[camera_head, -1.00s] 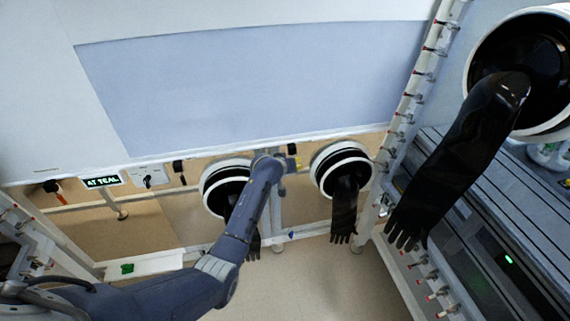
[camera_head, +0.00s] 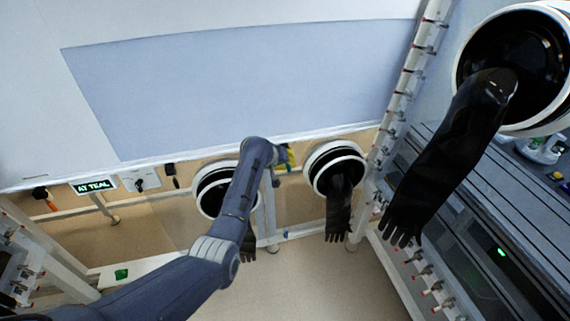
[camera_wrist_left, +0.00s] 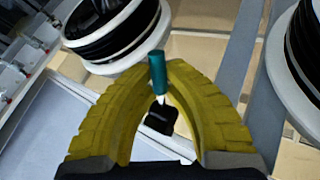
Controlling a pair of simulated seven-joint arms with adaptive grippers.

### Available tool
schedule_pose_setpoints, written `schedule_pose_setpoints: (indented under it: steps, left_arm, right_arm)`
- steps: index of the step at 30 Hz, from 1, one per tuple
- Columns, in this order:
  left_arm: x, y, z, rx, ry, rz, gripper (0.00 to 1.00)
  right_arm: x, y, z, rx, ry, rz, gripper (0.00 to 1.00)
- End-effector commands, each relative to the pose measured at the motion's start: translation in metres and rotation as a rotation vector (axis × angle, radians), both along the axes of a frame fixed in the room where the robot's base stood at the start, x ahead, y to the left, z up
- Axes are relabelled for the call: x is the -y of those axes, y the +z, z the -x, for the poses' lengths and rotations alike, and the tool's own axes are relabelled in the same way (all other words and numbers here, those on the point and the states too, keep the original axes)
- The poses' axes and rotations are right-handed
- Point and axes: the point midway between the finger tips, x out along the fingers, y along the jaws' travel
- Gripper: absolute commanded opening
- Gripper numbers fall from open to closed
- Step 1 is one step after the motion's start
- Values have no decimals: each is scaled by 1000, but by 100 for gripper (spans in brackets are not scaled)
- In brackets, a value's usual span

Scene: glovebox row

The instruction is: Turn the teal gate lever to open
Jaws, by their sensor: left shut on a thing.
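The teal lever (camera_wrist_left: 157,72) shows in the left wrist view as a short teal cylinder on a pale stem, with a black base (camera_wrist_left: 161,117) at its lower end. My left gripper (camera_wrist_left: 161,70) has its two yellow fingers closed around the teal grip near their tips. In the head view my left gripper (camera_head: 288,157) is small, its yellow fingers just right of the arm's end between two glove ports. The lever itself cannot be made out there. My right gripper is not in view.
White-rimmed glove ports (camera_head: 335,167) with black gloves stand on both sides of the gripper. A large black glove (camera_head: 450,150) hangs at the right. A lit sign reading "AT TEAL" (camera_head: 95,187) is at the left. A green item (camera_head: 122,273) lies on a white ledge.

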Motion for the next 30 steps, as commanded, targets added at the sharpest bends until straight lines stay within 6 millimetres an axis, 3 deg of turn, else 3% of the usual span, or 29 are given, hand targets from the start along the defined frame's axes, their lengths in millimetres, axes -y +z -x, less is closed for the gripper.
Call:
schedule_pose_setpoints:
  steps: [4,5,11,22,30]
  left_arm:
    - [1,0,0,1,-1,0,0]
    - [1,0,0,1,-1,0,13]
    - [0,0,0,2,-1,0,36]
    - [-1,3,2,1,0,-1,37]
    - [-12,23,17,4,0,1,37]
  right_arm:
    - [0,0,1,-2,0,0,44]
    - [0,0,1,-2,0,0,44]
    - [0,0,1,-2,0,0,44]
    - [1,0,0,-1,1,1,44]
    - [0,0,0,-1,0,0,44]
